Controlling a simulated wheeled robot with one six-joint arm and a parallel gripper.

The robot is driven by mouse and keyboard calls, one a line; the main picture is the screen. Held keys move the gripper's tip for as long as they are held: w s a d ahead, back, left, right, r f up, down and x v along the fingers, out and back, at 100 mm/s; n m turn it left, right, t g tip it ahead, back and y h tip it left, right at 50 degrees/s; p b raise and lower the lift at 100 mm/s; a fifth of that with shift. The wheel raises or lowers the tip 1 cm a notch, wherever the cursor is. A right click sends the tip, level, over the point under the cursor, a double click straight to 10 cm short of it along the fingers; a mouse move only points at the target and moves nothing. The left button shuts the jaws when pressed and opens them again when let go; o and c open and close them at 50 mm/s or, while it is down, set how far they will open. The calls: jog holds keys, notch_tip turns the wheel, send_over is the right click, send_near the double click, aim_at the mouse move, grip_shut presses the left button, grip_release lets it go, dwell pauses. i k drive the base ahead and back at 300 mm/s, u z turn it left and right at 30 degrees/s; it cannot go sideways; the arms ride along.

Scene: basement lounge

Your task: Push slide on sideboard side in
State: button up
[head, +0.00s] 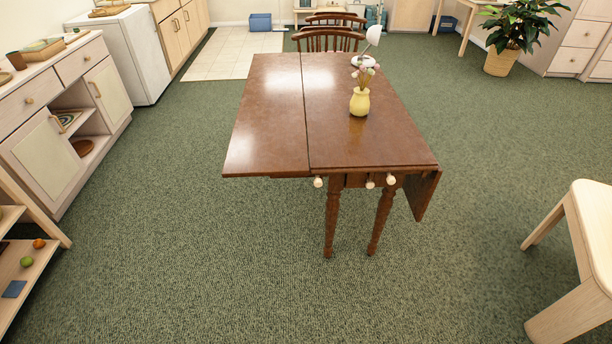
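A brown drop-leaf table (365,140) stands in the middle of the head view. Its left leaf (265,130), toward the sideboard, is raised level with the top. Its right leaf (424,194) hangs down. Small pale knobs show under the near edge: a left knob (318,182), a middle knob (370,184) and a right knob (391,180). The left knob is nearest the sideboard (45,163) at the left. The slides behind the knobs are mostly hidden, and I cannot tell how far each sticks out. My gripper is not in view.
A yellow vase (359,102) with flowers stands on the table. Chairs (328,40) are at its far end. A pale stool (585,250) is at the right and a low shelf (25,250) at the left. The green carpet (220,270) in front of the table is clear.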

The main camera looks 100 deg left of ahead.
aim_at(317, 182)
jog(key=u, duration=3.55)
jog(key=i, duration=1.65)
jog(key=z, duration=1.15)
jog(key=k, duration=0.95)
jog(key=u, duration=1.5)
